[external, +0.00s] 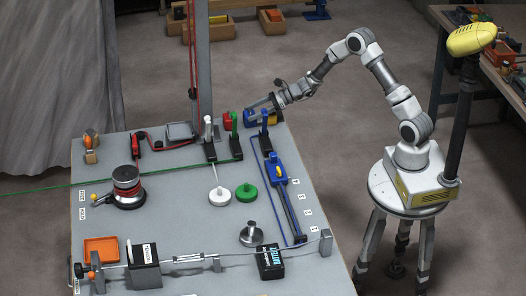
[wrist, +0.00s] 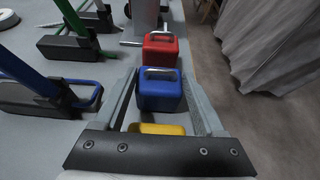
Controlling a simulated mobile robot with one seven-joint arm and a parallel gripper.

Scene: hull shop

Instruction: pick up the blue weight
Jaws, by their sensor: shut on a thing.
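The blue weight (wrist: 160,95) is a small block with a metal handle on top. In the wrist view it sits between the two grey fingers of my gripper (wrist: 160,80), which is shut on it. In the external view my gripper (external: 260,104) is at the far right corner of the table, and the blue weight (external: 249,118) is partly hidden there. Whether it touches the table is hard to tell.
A red weight (wrist: 161,50) stands just beyond the blue one, and a yellow weight (wrist: 158,129) lies on the near side, partly hidden. Green and blue levers (wrist: 88,40) stand to the left. The table edge and open floor (wrist: 235,75) are to the right.

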